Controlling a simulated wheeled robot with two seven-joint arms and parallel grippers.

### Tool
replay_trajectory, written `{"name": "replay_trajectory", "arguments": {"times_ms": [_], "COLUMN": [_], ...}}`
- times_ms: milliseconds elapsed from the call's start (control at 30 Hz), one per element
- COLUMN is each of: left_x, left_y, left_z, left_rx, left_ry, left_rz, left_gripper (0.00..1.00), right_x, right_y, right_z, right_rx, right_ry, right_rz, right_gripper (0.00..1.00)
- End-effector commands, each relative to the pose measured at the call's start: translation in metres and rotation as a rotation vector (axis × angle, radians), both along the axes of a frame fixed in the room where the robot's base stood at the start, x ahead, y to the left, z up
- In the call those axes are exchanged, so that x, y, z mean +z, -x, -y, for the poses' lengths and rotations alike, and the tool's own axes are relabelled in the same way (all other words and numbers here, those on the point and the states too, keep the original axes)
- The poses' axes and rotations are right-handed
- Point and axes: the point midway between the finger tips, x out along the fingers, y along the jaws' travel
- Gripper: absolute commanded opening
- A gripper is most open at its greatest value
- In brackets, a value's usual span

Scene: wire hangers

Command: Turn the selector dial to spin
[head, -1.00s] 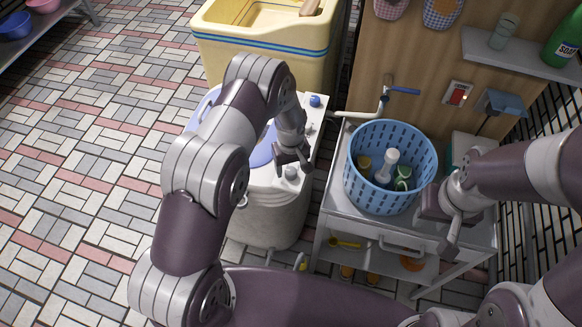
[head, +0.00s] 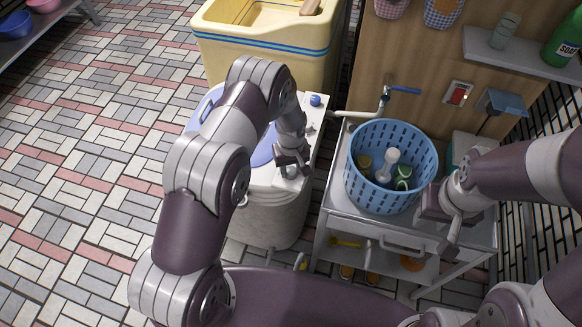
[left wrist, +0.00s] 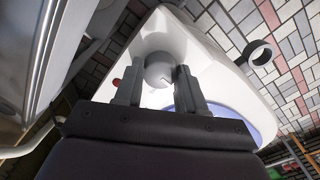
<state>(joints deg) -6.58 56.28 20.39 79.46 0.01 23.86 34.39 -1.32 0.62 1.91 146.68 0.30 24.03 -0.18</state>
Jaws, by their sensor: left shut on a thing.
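The selector dial (left wrist: 158,70) is a round grey-white knob on the white top panel of the washing machine (head: 268,218). It shows in the left wrist view between the two dark fingers of my left gripper (left wrist: 158,88). In the head view my left gripper (head: 291,168) is at the near end of the panel and mostly covers the dial. The fingers are shut on the dial. The dial's markings cannot be read. My right gripper (head: 452,222) is beside the blue basket, over the small metal table; its jaw opening is hard to see.
A blue perforated basket (head: 365,187) with bottles stands on the metal table (head: 340,198), right of the machine. A blue-handled tap (head: 403,90) and a red switch (head: 457,95) are on the wooden wall. A blue knob (head: 315,100) is at the panel's far end. A yellow tub (head: 270,55) stands behind.

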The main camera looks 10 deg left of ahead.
Motion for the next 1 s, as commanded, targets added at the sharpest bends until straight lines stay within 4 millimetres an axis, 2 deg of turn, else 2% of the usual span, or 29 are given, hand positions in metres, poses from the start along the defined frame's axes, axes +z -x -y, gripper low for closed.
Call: {"name": "replay_trajectory", "arguments": {"times_ms": [267,1000], "left_x": [-0.001,0.0], "left_y": [0.0,0.0], "left_z": [0.0,0.0], "left_rx": [-0.203,-0.907], "left_ry": [0.0,0.0], "left_rz": [0.0,0.0], "left_gripper": [0.09,0.09], "right_x": [-0.006,-0.016], "right_y": [0.0,0.0], "right_z": [0.0,0.0], "right_rx": [0.0,0.0], "right_ry": [0.0,0.0], "right_rz": [0.0,0.0], "right_gripper": [0.38,0.38]}}
